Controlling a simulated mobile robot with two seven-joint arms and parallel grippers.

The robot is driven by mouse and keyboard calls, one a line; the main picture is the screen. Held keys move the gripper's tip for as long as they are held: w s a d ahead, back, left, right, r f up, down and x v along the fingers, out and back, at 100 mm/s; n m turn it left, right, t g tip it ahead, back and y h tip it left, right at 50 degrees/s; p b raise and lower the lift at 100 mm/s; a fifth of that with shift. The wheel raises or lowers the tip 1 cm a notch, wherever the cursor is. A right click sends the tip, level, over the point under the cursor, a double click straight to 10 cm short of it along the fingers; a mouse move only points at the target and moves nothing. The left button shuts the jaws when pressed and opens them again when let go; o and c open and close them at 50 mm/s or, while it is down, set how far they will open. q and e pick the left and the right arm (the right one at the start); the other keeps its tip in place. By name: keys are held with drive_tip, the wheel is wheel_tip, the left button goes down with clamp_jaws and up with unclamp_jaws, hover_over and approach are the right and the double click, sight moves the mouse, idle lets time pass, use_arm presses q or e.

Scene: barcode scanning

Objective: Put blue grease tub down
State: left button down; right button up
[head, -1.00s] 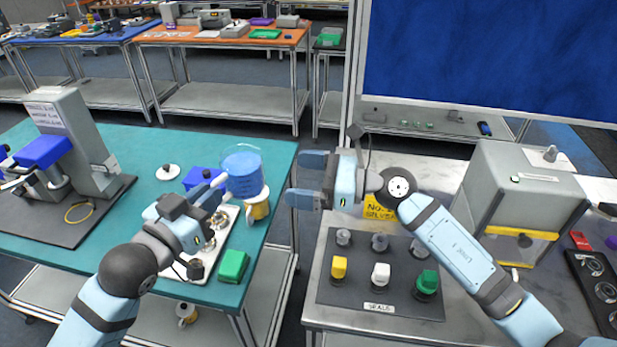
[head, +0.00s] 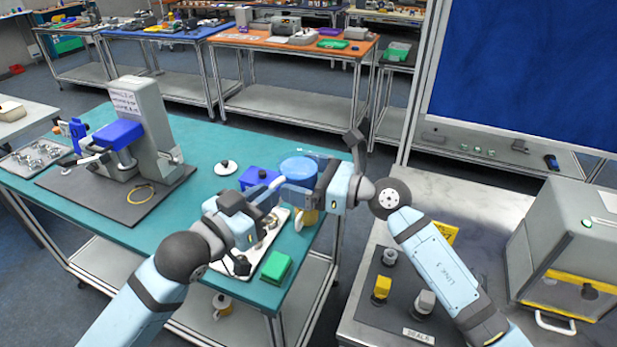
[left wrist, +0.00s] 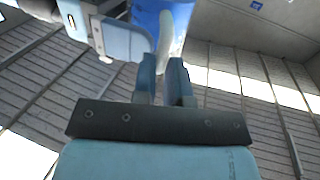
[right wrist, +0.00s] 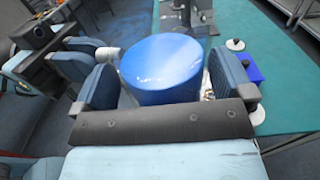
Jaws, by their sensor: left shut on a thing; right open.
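The blue grease tub (head: 298,168) is in the air near the right edge of the teal table (head: 205,212), between my two grippers. My left gripper (head: 277,193) is shut on it from the left; in the left wrist view the tub (left wrist: 168,18) shows at the tips of the narrow-set fingers (left wrist: 166,75). My right gripper (head: 318,182) is open, with its fingers on either side of the tub. In the right wrist view the tub's round blue end (right wrist: 160,65) fills the space between those fingers (right wrist: 155,85). Contact with the right fingers is unclear.
A white tray (head: 270,240), a green box (head: 276,267) and a blue box (head: 257,178) are close by. A press (head: 145,125) stands left. The grey table (head: 480,215) is right.

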use_arm(q)
drive_tip(key=shift+s+d, duration=0.1)
drive_tip(key=shift+d, duration=0.05)
use_arm(e)
drive_tip(key=shift+a, duration=0.1)
drive_tip(key=c, duration=0.9)
use_arm(q)
drive_tip(key=c, duration=1.3)
unclamp_jaws()
drive_tip(key=shift+c, duration=0.2)
use_arm(e)
drive_tip(key=shift+c, duration=1)
use_arm(q)
drive_tip(key=shift+o, duration=1.3)
